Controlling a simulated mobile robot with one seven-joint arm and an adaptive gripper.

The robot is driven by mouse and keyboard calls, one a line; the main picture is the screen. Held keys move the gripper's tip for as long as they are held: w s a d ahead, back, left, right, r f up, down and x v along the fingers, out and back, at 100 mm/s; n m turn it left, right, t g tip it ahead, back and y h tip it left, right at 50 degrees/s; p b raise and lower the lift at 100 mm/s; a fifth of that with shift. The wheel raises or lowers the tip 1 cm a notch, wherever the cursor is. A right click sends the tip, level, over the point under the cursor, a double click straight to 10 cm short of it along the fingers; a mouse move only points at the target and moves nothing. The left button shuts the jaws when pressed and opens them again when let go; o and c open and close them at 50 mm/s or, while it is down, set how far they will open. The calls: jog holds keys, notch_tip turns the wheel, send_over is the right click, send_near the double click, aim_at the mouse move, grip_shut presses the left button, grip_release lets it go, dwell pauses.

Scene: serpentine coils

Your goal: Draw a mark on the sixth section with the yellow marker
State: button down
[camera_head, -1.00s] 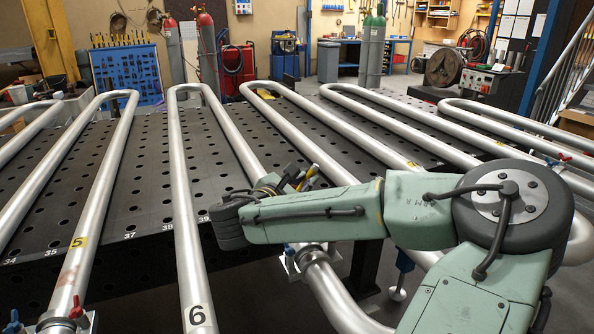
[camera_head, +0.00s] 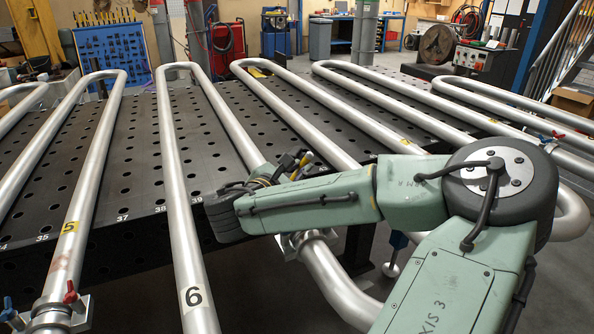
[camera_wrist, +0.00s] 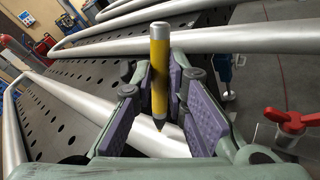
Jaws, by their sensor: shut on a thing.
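The sixth section is a silver pipe (camera_head: 180,200) with a "6" label (camera_head: 194,296) near its lower end. My gripper (camera_wrist: 160,92) is shut on the yellow marker (camera_wrist: 159,60). The marker stands between the purple finger pads with its dark tip pointing down. In the wrist view a silver pipe (camera_wrist: 150,138) lies behind and below the tip; I cannot tell whether they touch. In the head view my gripper (camera_head: 292,168) is largely hidden behind my wrist, to the right of the "6" pipe, and a bit of yellow (camera_head: 306,158) shows there.
A dark perforated table (camera_head: 132,165) lies under the coils. A pipe with a yellow "5" label (camera_head: 70,227) runs to the left, with red and blue valve handles (camera_head: 71,292) at its end. A red valve (camera_wrist: 290,121) is at the wrist view's right. More pipe loops lie right.

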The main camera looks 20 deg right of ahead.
jog(key=shift+f+b, duration=0.35)
jog(key=shift+f, duration=0.15)
dwell(0.8)
jog(key=shift+a, duration=0.35)
dwell(0.5)
jog(key=shift+r+p, duration=0.55)
jog(key=shift+r, duration=2.45)
